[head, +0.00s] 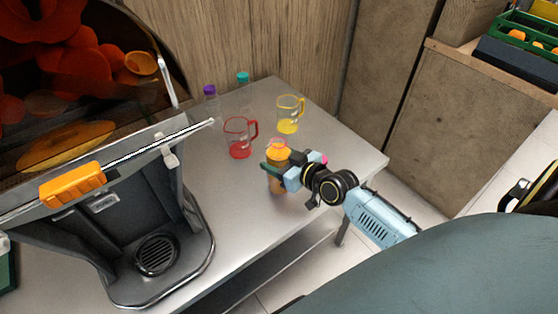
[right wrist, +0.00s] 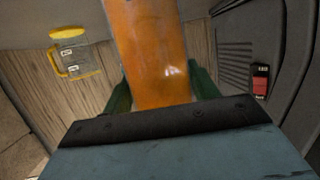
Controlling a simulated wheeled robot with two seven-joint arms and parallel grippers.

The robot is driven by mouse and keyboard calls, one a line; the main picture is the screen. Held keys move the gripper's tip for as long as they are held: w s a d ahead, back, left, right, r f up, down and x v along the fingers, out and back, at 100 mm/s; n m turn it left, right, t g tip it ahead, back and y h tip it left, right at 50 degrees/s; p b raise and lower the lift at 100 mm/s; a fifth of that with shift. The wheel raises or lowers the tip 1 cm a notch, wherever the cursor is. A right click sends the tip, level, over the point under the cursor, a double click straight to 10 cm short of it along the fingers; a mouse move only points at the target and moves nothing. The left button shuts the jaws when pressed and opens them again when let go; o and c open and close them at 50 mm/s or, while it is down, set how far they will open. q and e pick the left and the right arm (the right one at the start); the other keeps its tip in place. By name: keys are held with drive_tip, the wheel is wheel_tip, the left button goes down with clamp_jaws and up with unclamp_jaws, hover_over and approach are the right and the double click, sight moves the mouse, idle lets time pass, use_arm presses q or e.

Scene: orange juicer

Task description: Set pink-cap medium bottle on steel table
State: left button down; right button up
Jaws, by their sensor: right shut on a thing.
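The pink-cap bottle (head: 277,179), filled with orange juice, stands upright at the right part of the steel table (head: 218,178) in the head view. My right gripper (head: 276,170) is shut on it from the right. In the right wrist view the orange bottle (right wrist: 155,55) rises between the green fingers. I cannot tell whether its base touches the table. My left gripper is not in view.
A red mug (head: 238,139) and a yellow mug (head: 289,114) stand behind the bottle. A purple-cap bottle (head: 210,100) and a teal-cap bottle (head: 244,88) stand farther back. The juicer (head: 140,210) fills the left. The table's front edge is close to the bottle.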

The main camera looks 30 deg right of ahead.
drive_tip(key=o, duration=1)
drive_tip(key=shift+f, duration=0.15)
drive_tip(key=shift+c, duration=0.2)
drive_tip(key=o, duration=0.4)
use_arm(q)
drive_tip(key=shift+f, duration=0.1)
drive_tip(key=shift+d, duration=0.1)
use_arm(e)
drive_tip(key=shift+r, duration=0.25)
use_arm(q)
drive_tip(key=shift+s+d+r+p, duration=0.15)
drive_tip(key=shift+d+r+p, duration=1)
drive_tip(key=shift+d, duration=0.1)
use_arm(e)
drive_tip(key=shift+v, duration=6)
drive_tip(key=shift+f, duration=0.1)
